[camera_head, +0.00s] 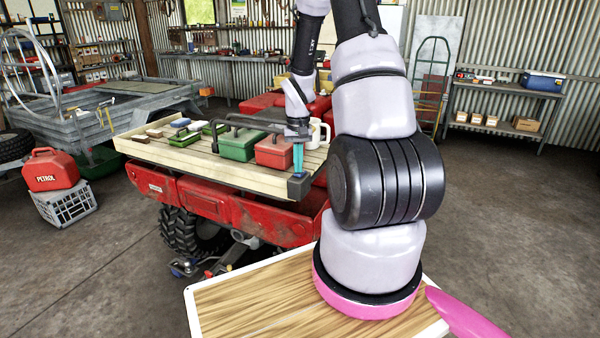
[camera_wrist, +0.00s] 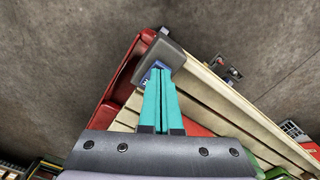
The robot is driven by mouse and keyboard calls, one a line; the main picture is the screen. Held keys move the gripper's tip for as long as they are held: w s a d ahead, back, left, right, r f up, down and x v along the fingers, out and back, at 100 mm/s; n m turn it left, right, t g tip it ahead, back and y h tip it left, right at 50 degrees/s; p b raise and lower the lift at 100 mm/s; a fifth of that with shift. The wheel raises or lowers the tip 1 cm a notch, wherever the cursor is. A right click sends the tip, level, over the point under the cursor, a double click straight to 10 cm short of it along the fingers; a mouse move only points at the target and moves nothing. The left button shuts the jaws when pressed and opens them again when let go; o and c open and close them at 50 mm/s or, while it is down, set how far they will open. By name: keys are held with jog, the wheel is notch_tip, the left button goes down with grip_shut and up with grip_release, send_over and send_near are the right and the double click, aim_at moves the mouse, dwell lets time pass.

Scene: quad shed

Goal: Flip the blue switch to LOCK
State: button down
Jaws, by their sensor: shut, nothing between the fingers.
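A dark grey switch box (camera_head: 299,188) sits at the near right corner of the slatted wooden deck on the red quad. It also shows in the wrist view (camera_wrist: 170,55). A small patch of blue (camera_wrist: 153,76), likely the blue switch, shows on the box right at my fingertips and is partly covered by them. My gripper (camera_head: 298,172) has teal fingers, shut together and empty, pointing down at the box. In the wrist view the fingertips (camera_wrist: 160,72) overlap the blue part; I cannot tell whether they touch it. The switch's position and any lettering are not readable.
The deck (camera_head: 230,178) carries a red toolbox (camera_head: 274,152), a green toolbox (camera_head: 240,145) and several small items close to my gripper. A white mug (camera_head: 319,132) stands behind. A petrol can (camera_head: 51,171) on a crate is at left. Floor at right is clear.

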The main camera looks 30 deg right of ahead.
jog(key=shift+f, duration=0.25)
jog(key=shift+r, duration=3.5)
jog(key=s+a+r+t, duration=0.2)
jog(key=s+a+r, duration=0.1)
jog(key=r, duration=0.6)
jog(key=s+a+r+t, duration=0.1)
jog(key=s+a+r, duration=0.3)
jog(key=r, duration=0.5)
jog(key=s+a+r+t+y, duration=0.2)
jog(key=s+a+r+t, duration=0.2)
jog(key=s+r, duration=0.5)
jog(key=s+a, duration=0.2)
jog(key=s, duration=0.1)
jog(key=shift+s+a+r, duration=0.15)
jog(key=shift+s+r, duration=0.1)
jog(key=shift+s, duration=0.05)
